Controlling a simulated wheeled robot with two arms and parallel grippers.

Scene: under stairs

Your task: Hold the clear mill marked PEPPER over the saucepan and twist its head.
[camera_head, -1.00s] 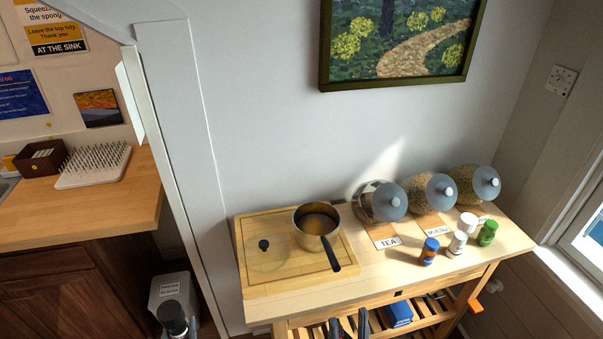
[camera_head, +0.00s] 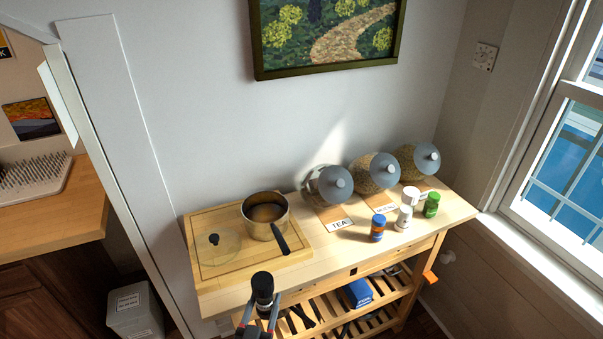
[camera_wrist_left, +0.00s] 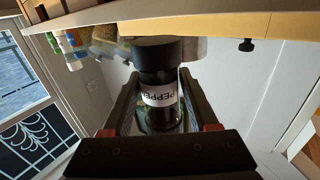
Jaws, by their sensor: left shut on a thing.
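The clear mill with a black head and a white PEPPER label (camera_wrist_left: 160,95) stands between the fingers of my left gripper (camera_wrist_left: 158,118), which is shut on its body. In the head view the mill (camera_head: 262,287) is in front of the cart's front edge, upright or nearly so, with the left gripper (camera_head: 262,312) around its lower part. The saucepan (camera_head: 265,215) sits on the cutting board, its dark handle pointing toward the front right. The mill is apart from the pan, nearer to me. My right gripper is not in view.
A glass lid (camera_head: 216,247) lies on the board (camera_head: 202,277) left of the pan. Jars (camera_head: 326,187) line the back of the cart top. Blue, white and green shakers (camera_head: 377,228) stand in front of them.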

